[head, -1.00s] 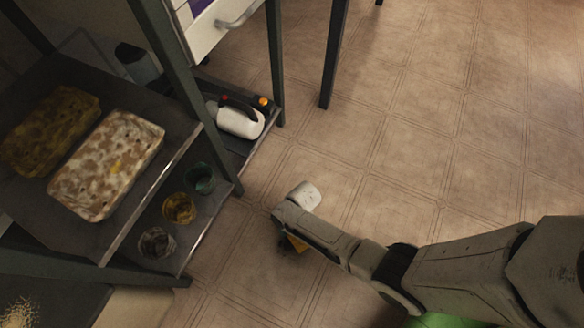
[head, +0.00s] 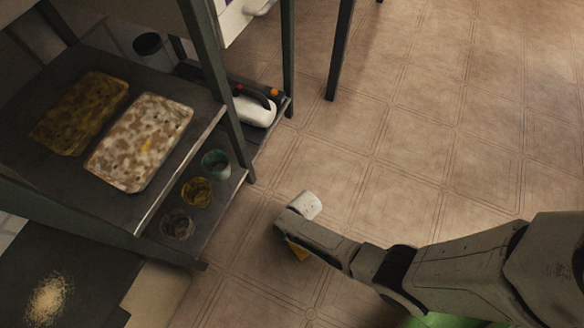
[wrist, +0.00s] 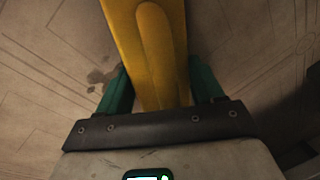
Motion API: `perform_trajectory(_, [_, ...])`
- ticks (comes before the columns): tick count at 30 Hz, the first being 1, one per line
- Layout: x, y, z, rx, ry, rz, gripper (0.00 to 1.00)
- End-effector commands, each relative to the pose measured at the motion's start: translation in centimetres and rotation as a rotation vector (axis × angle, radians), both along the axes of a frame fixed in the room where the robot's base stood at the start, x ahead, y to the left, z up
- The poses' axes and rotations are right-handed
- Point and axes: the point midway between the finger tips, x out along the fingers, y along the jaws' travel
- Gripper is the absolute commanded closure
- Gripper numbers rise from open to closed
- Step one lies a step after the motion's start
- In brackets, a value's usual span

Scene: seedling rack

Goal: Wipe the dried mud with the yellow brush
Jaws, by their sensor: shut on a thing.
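The yellow brush (wrist: 152,50) runs up the middle of the wrist view, between the green fingers of my gripper (wrist: 160,88), which is shut on it. Its far end is out of that view. A brown blotchy stain, which looks like the dried mud (wrist: 101,77), lies on the floor left of the brush in the wrist view. I cannot make out the stain in the head view. Whether the brush touches the floor is hidden.
A dark metal rack (head: 151,222) stands at left, with two mottled blocks (head: 140,140) on a shelf. Several small cups (head: 197,192) and a white bottle (head: 254,111) sit lower. Pale grains (head: 48,299) lie on a dark surface. Tiled floor (head: 430,150) is open at right.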

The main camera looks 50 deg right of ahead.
Motion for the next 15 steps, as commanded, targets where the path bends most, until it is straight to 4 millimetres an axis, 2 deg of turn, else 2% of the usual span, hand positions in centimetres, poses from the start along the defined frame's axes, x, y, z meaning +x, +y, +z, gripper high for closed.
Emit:
perform_trajectory(2, [0.0,0.0,0.8,0.001,0.003,0.001,0.62])
perform_trajectory(5, [-0.1,-0.2,3.5,-0.001,-0.002,-0.004,0.62])
perform_trajectory(15, [0.2,-0.3,6.4,-0.003,0.0,-0.003,0.62])
